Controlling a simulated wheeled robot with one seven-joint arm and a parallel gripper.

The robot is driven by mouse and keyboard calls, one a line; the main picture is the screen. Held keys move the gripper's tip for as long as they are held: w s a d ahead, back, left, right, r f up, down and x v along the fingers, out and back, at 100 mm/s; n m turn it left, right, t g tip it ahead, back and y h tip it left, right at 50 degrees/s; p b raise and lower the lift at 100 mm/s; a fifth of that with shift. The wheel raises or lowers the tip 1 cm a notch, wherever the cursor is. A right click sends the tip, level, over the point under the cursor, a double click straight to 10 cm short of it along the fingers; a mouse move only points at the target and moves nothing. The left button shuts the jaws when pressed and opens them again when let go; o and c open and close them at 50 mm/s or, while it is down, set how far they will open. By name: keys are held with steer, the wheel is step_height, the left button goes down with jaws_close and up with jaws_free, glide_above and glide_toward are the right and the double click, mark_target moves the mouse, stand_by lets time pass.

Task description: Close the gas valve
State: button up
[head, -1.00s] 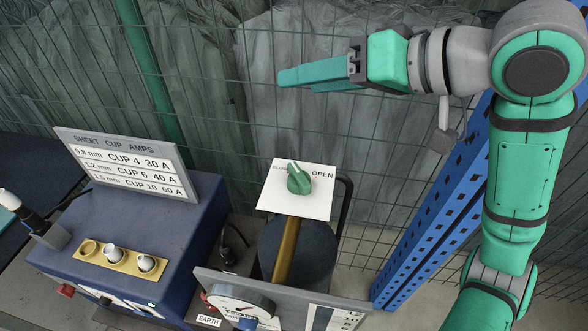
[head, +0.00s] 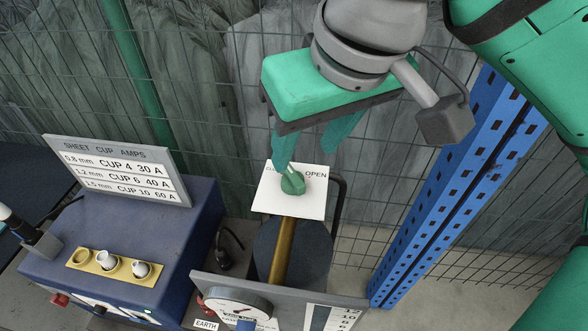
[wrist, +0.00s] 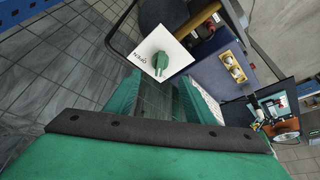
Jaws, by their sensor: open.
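The gas valve is a green knob (head: 293,184) on a white plate (head: 312,206) atop a brass-coloured stem. The plate reads "OPEN" at right; the left label, starting "CL", is partly covered by a finger. My gripper (head: 304,161) is open and empty, fingers pointing down, with one finger overlapping the knob's upper edge in the head view. I cannot tell whether it touches. In the wrist view the knob (wrist: 160,60) and plate (wrist: 151,38) lie just beyond the open fingertips (wrist: 158,79), with no finger around the knob.
A blue box (head: 150,225) with an amps sign (head: 115,170) and small cups stands at left. A gauge panel (head: 275,292) is in front of the valve, a dark cylinder (head: 262,255) below it. A blue perforated post (head: 440,200) stands at right; wire mesh runs behind.

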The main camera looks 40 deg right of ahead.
mark_target(294, 175)
steer(key=x, duration=0.9)
steer(key=shift+f, duration=0.1)
steer(key=c, duration=1)
